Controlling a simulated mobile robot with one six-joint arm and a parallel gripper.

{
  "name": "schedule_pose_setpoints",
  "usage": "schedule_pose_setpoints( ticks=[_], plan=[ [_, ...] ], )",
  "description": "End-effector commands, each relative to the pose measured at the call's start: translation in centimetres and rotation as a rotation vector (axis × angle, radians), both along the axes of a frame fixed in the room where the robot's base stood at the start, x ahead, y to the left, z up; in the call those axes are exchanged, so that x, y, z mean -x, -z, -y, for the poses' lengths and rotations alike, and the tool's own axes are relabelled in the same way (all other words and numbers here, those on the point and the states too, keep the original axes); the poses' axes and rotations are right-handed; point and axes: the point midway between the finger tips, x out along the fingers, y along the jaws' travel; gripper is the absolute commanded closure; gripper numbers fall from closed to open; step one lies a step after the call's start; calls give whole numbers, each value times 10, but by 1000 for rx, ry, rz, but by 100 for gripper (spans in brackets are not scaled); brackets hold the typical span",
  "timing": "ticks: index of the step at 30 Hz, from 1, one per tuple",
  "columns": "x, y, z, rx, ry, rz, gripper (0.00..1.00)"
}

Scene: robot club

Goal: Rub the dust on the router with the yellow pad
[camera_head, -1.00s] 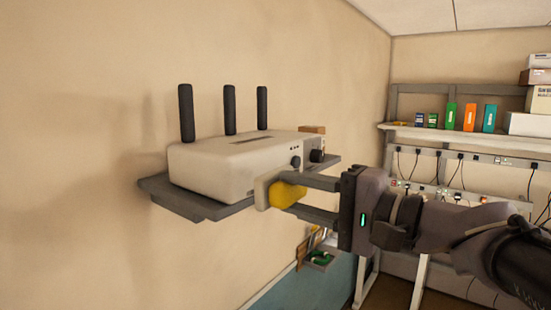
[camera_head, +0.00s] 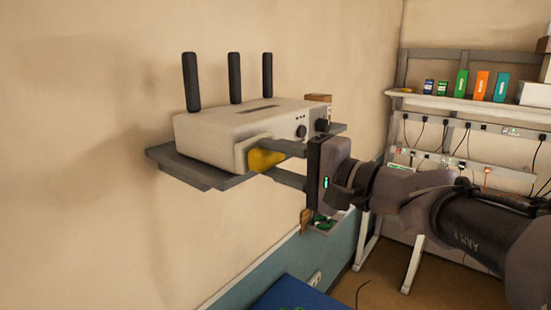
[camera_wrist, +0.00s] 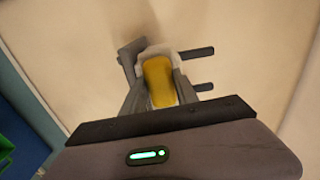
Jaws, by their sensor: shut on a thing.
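The white router (camera_head: 215,132) with three dark upright antennas sits on a grey wall shelf (camera_head: 186,172). My gripper (camera_head: 262,157) is shut on the yellow pad (camera_head: 266,160) at the router's near side, low on its face. The pad looks against or very close to the router; I cannot tell if it touches. In the wrist view the pad (camera_wrist: 158,82) sits between my two fingers, with a pale shape behind it and dark antennas to the right. I cannot make out the dust; part of the router's near face is hidden by the pad and fingers.
A small brown box (camera_head: 319,98) is behind the router's right end. Farther right, a wall rack holds several coloured boxes (camera_head: 461,83) above sockets and cables. A blue surface (camera_head: 298,296) lies low in front. The wall left of the shelf is bare.

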Motion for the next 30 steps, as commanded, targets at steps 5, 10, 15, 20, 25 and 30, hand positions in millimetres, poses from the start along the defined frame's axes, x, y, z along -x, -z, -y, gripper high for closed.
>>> schedule_pose_setpoints(
  ticks=[5, 10, 15, 20, 25, 30],
  plan=[
    [-1, 0, -2, 0, -1, 0, 97],
    [-3, 0, -4, -1, -1, 1, 97],
    [-6, 0, -7, 0, 0, 0, 97],
    [-8, 0, -9, 0, 0, 0, 97],
    [-9, 0, -12, 0, -1, 0, 97],
    [-12, 0, -15, 0, 0, 0, 97]
  ],
)
